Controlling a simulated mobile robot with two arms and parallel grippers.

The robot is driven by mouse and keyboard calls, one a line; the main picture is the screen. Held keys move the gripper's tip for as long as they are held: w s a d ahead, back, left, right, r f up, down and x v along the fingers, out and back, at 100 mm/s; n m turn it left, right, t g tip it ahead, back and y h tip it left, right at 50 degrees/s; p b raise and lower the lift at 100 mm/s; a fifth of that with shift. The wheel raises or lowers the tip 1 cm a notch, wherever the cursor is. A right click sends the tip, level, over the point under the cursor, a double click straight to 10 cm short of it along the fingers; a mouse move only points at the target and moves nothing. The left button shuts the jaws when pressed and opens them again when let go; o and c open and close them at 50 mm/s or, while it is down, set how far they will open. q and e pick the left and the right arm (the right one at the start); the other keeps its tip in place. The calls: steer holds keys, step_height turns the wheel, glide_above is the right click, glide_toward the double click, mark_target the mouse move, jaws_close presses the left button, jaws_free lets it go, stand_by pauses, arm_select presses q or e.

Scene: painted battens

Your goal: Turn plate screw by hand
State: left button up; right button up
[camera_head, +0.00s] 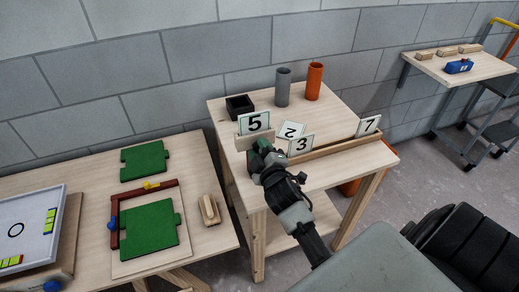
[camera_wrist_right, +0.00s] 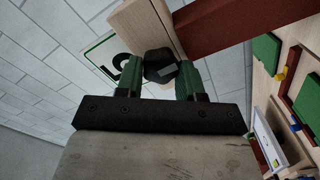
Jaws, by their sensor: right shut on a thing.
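My right gripper (camera_head: 262,150) is at the near left corner of the wooden stand, just below the white number 5 card (camera_head: 254,122). In the right wrist view its two green fingers (camera_wrist_right: 173,85) are shut on a dark faceted knob (camera_wrist_right: 160,66), seemingly the plate screw. The knob sits against a pale wooden piece (camera_wrist_right: 142,27), with the number card (camera_wrist_right: 98,58) behind it. In the head view the gripper hides the knob. The plate behind the screw cannot be told clearly. My left gripper is not in view.
The stand (camera_head: 232,107) also bears a black box (camera_head: 239,105), a grey tube (camera_head: 283,88), an orange tube (camera_head: 314,82) and more number cards (camera_head: 301,145) along a wooden rail (camera_head: 340,146). A lower table (camera_head: 87,196) with green panels (camera_head: 150,226) is at left.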

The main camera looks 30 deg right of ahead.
steer(key=o, duration=0.9)
steer(key=shift+s+a+f, duration=0.1)
steer(key=shift+s+f, duration=0.05)
steer(key=shift+s, duration=0.4)
steer(key=b+v, duration=0.2)
steer(key=v, duration=0.7)
steer(key=shift+s, duration=0.35)
